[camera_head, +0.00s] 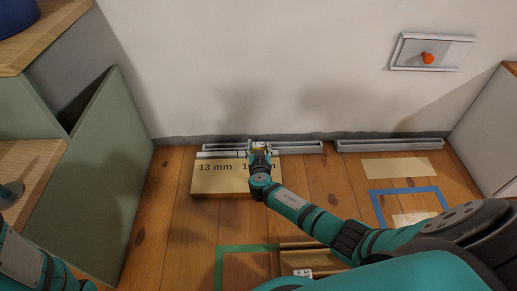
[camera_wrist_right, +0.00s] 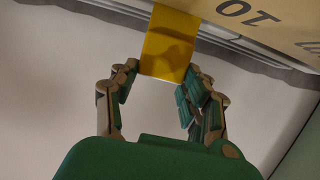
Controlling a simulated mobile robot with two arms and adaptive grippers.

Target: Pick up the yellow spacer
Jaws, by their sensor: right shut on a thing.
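The yellow spacer (camera_wrist_right: 168,45) is a flat yellow block between the fingertips of my right gripper (camera_wrist_right: 158,80) in the right wrist view. The gripper is shut on it. In the head view my right gripper (camera_head: 259,152) is at the back edge of a cardboard piece (camera_head: 215,184) marked 13 mm, close to the wall. Only a small bit of the yellow spacer (camera_head: 258,146) shows there. I cannot tell whether the spacer touches the wall or the rail. My left arm is at the lower left edge; its gripper is not clearly visible.
Grey rails (camera_head: 390,145) run along the wall's foot. A green cabinet (camera_head: 105,180) stands at left, a white one (camera_head: 490,130) at right. Blue tape (camera_head: 405,190) and green tape (camera_head: 245,247) mark the wooden floor. A panel with an orange knob (camera_head: 428,58) is on the wall.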

